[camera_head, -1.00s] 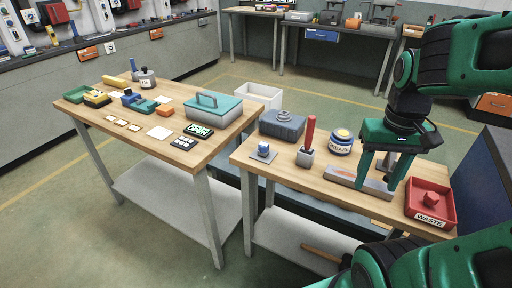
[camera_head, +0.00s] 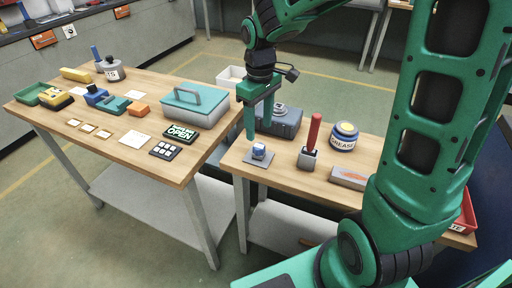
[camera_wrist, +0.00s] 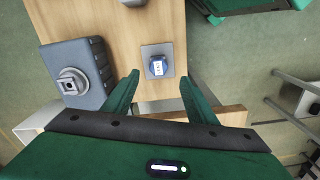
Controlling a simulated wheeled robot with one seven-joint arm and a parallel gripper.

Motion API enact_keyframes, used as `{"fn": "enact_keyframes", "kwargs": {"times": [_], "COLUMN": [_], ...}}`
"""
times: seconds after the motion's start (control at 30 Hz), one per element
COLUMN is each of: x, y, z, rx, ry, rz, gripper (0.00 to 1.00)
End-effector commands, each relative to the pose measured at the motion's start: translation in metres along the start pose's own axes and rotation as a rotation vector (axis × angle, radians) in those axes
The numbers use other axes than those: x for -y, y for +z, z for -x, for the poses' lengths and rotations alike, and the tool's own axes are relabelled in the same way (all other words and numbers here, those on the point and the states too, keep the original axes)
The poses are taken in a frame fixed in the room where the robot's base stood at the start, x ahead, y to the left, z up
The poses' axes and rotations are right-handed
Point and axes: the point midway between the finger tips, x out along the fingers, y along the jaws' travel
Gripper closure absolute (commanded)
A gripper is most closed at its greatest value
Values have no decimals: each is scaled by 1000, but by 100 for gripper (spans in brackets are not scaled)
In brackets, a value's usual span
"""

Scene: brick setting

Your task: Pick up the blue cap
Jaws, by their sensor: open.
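The blue cap (camera_head: 259,151) has a pale label on its face and sits on a small grey plate (camera_head: 249,161) near the front left corner of the right-hand table. In the wrist view the cap (camera_wrist: 157,66) lies ahead of and roughly between my fingertips, on its square grey plate (camera_wrist: 150,50). My gripper (camera_head: 259,128) is open and empty, fingers pointing down, above and close to the cap. In the wrist view both fingers of my gripper (camera_wrist: 159,80) show, spread apart with nothing between them.
A blue-grey box (camera_wrist: 80,75) with a knob stands close beside the gripper. On the same table are a red-handled tool (camera_head: 312,135) in a grey block, a grease jar (camera_head: 344,137) and a red tray (camera_head: 464,214). A teal-lidded box (camera_head: 205,103) stands on the left table.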

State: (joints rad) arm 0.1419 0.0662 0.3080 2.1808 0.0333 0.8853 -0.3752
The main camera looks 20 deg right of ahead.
Motion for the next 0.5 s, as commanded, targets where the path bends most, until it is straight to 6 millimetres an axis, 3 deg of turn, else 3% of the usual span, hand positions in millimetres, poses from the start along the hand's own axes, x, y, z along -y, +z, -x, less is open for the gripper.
{"fn": "enact_keyframes", "kwargs": {"times": [0.1,0.33,0.5], "x": [4,5,0], "y": [-2,-3,-3], "z": [-15,-29,-53], "rx": [3,1,3], "ry": [-1,0,-1], "rz": [6,11,12], "gripper": [48,48,48]}}
